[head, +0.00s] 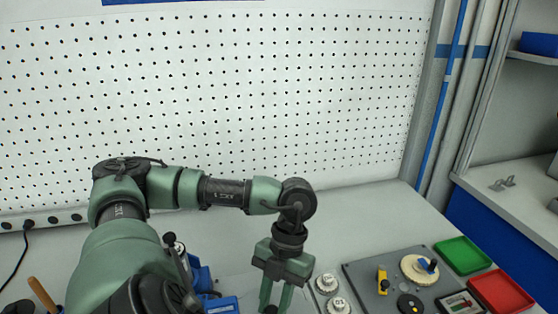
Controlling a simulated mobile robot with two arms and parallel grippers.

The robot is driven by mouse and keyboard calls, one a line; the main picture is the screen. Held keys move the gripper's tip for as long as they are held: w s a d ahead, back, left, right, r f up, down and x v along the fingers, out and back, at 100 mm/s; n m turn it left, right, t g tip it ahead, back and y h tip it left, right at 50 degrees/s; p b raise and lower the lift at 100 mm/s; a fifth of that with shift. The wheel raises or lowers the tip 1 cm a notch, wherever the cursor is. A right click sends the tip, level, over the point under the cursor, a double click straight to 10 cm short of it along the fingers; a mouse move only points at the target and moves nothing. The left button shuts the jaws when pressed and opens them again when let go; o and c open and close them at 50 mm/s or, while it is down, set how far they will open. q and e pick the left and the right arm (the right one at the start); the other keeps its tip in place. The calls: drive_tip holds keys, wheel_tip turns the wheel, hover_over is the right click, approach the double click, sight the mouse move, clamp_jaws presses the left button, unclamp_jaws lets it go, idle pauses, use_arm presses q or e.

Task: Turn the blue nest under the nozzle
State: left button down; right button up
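My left gripper (277,296) points down at the bottom edge of the head view. Its two green fingers stand apart, and the tips are partly cut off by the frame edge. I see nothing clearly held between them. Blue blocks (221,304) show behind and beside my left arm, partly hidden by it. I cannot tell which blue part is the nest, and I cannot make out a nozzle. My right gripper is not in view.
The grey panel (365,275) also carries a yellow handle (382,281) and a black knob (408,304). White numbered discs (327,283) lie just right of my gripper. A green tray (462,255) and a red tray (502,291) stand at the right. A pegboard (230,90) closes the back.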

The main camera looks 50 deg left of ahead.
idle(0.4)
use_arm(q)
drive_tip(key=c, duration=1.1)
unclamp_jaws()
drive_tip(key=shift+c, duration=0.2)
drive_tip(key=b+v, duration=0.1)
drive_tip(key=v, duration=0.7)
drive_tip(key=shift+d, duration=0.1)
